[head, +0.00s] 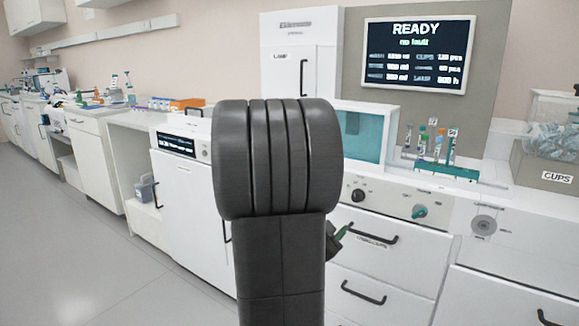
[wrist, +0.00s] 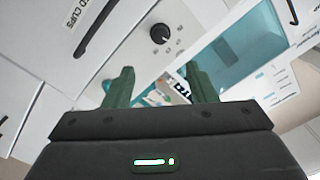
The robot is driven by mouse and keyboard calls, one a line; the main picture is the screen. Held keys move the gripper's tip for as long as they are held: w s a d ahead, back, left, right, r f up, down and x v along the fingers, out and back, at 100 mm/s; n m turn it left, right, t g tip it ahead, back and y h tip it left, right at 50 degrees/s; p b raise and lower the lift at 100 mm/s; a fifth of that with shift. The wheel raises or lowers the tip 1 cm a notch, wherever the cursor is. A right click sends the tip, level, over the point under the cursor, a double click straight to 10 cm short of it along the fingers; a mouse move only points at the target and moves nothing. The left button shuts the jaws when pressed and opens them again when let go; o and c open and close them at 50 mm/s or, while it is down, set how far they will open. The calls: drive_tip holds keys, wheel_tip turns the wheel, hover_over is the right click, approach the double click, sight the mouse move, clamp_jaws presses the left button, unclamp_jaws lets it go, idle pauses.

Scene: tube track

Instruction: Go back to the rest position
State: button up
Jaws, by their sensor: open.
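My gripper (wrist: 158,84) shows in the wrist view with its two green fingers apart and nothing seen between them. In the head view my dark arm stands upright in the middle and hides most of the gripper; only a small green part of it (head: 341,238) shows at the arm's right side, in front of the drawer fronts. The gripper appears empty. The wrist view shows a cabinet front with a black knob (wrist: 160,34) and a teal window (wrist: 236,48) beyond the fingers.
A white analyser with a teal window (head: 363,138) and a rack of several tubes (head: 436,150) stand on the bench. A clear bin labelled CUPS (head: 556,140) is at the right. A screen (head: 417,55) reads READY, no fault. Drawer handles (head: 374,239) stick out. The floor (head: 80,260) at the left is clear.

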sight(355, 197)
drive_tip(key=b+x, duration=0.2)
drive_tip(key=x, duration=1.2)
drive_tip(key=shift+d, duration=0.1)
drive_tip(key=shift+w+r+n+p, duration=0.1)
drive_tip(key=shift+r+n+p, duration=0.1)
drive_tip(key=shift+n+p, duration=0.45)
drive_tip(key=shift+r+n+p, duration=0.1)
drive_tip(key=shift+n+p, duration=0.35)
drive_tip(key=shift+p, duration=0.15)
drive_tip(key=n+p, duration=0.5)
drive_tip(key=n, duration=0.1)
drive_tip(key=v, duration=1.4)
drive_tip(key=shift+f, duration=0.25)
